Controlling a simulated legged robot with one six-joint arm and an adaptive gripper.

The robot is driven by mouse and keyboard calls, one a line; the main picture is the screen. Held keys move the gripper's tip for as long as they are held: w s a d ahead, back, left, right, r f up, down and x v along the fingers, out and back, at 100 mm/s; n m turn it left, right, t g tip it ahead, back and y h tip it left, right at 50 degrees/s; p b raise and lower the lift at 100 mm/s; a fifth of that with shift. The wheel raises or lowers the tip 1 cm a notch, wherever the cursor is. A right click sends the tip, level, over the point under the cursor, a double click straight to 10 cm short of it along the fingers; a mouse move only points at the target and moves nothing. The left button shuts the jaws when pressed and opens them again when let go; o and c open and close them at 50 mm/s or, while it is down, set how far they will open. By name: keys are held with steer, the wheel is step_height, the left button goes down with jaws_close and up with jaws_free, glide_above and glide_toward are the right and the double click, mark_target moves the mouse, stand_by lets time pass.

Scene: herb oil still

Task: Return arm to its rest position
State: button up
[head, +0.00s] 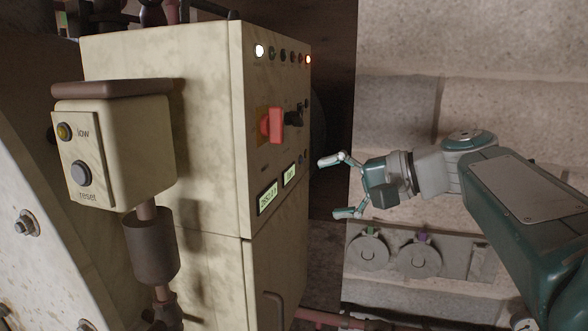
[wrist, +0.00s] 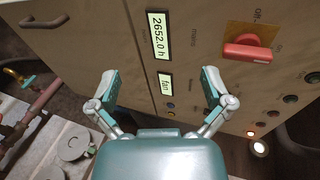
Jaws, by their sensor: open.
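My gripper (head: 338,187) is open and empty in the head view, to the right of the cream control cabinet (head: 205,130). My arm (head: 520,210) reaches in from the right. In the wrist view, the two fingers of my gripper (wrist: 158,92) are spread apart in front of the cabinet face (wrist: 110,35). The red rotary switch (wrist: 248,52) shows to the upper right of the fingers, and it also shows in the head view (head: 272,125). A display reading 2652.0 h (wrist: 159,36) and a fan label (wrist: 166,84) lie between and above the fingers.
A small box with low and reset buttons (head: 115,145) stands on a post at the left. Two round discs (head: 418,259) sit on a panel low on the right wall. A reddish pipe (wrist: 45,108) and a yellow-handled valve (wrist: 18,74) are left in the wrist view.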

steer(key=s+d+f+n+h, duration=0.2)
steer(key=s+f+h, duration=0.4)
steer(key=s+f, duration=0.3)
steer(key=s+d+f+n+h, duration=0.3)
steer(key=s+f+h, duration=0.3)
steer(key=f, duration=1)
steer(key=s+d, duration=0.1)
steer(key=s, duration=0.2)
steer(key=shift+s+d+f+h, duration=0.3)
steer(key=shift+s+d+h, duration=0.1)
